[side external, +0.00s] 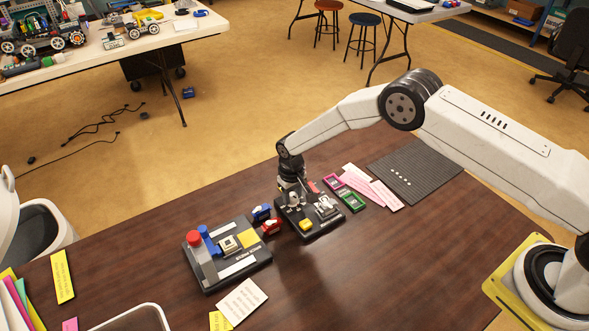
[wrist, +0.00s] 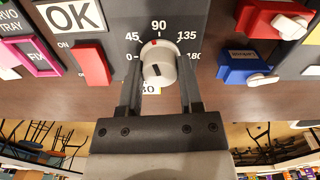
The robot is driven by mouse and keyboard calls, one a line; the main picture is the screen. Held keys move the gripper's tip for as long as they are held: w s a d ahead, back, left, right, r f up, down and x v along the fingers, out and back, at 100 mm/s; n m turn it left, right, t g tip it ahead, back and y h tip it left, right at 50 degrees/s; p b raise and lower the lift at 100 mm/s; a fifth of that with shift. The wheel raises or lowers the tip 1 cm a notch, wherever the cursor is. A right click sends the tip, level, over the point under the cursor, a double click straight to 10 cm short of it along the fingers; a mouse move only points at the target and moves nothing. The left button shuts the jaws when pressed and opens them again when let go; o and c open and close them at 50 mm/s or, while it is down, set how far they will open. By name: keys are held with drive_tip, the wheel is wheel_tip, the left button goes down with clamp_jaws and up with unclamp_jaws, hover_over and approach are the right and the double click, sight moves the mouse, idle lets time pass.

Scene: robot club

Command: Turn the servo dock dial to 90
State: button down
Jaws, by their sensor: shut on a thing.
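The servo dock (side external: 325,228) is a dark plate on the brown table in the side view. Its dial knob (wrist: 158,66) is pale grey in the wrist view, with a scale marked 0, 45, 90, 135 and 180 around it. A red mark at the knob's top edge sits just below the 90, slightly to its left. A short black line shows on the knob's near face. My gripper (wrist: 161,84) is shut on the knob, with one finger on each side. In the side view my gripper (side external: 293,203) is over the dock and hides part of it.
A red switch (wrist: 90,63) marked ON and an OK card (wrist: 72,15) are left of the dial. Blue (side external: 261,212) and red (side external: 271,227) blocks lie beside the dock. Another dark board (side external: 243,270) with a red button stands left. A grey mat (side external: 402,170) lies right.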

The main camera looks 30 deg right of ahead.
sight(292, 196)
drive_tip(key=shift+w+m, duration=0.1)
drive_tip(key=shift+m, duration=1.2)
drive_tip(key=shift+c, duration=1.2)
unclamp_jaws()
drive_tip(key=shift+r, duration=0.1)
drive_tip(key=shift+a+r, duration=0.1)
drive_tip(key=shift+r, duration=3.7)
drive_tip(key=shift+r, duration=0.1)
